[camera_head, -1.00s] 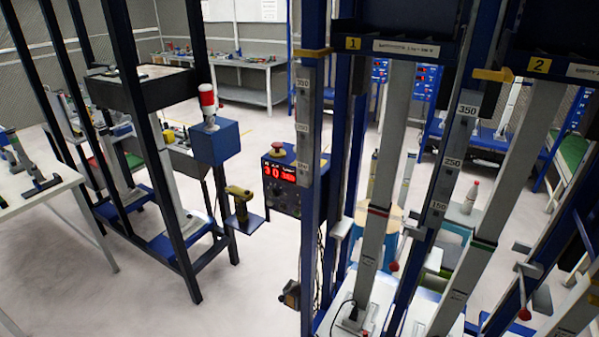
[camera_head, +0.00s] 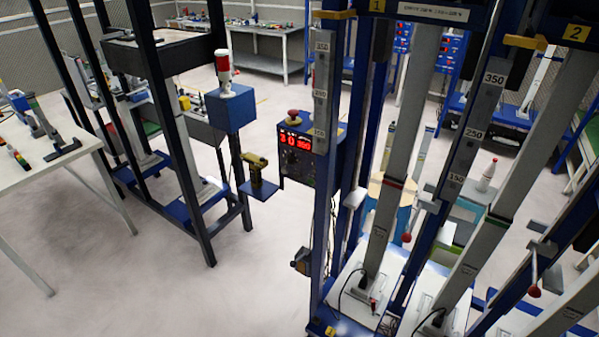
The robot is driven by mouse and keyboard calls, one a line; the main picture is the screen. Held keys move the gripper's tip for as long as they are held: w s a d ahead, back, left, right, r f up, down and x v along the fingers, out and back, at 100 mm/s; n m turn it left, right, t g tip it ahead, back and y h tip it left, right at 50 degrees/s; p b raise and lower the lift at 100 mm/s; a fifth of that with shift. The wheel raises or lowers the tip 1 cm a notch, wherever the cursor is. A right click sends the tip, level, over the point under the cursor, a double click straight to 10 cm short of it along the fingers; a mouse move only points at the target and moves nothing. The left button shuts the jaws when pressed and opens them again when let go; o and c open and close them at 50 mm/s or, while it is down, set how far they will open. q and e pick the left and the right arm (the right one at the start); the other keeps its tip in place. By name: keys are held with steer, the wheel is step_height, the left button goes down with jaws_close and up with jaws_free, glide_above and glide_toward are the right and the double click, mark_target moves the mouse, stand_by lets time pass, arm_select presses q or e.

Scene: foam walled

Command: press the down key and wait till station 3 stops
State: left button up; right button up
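A blue control box (camera_head: 310,165) stands left of the middle, fixed beside a blue upright post. It has a red lit display (camera_head: 296,141) that seems to begin with a 3; the other digits are hard to read. A red mushroom button (camera_head: 293,116) sits on its top. Small knobs or keys show on its dark face, but I cannot tell which is the down key. The stations labelled 1 (camera_head: 377,6) and 2 (camera_head: 577,32) show at the upper right. No label 3 is readable. Neither of my grippers is in view.
A blue rack with slanted grey columns (camera_head: 398,150) fills the right side. A black frame with a blue box and red-white lamp (camera_head: 223,72) stands at left. A yellow tool on a small blue shelf (camera_head: 258,191) juts out. A white table (camera_head: 45,160) is far left. Floor (camera_head: 150,270) is clear at lower left.

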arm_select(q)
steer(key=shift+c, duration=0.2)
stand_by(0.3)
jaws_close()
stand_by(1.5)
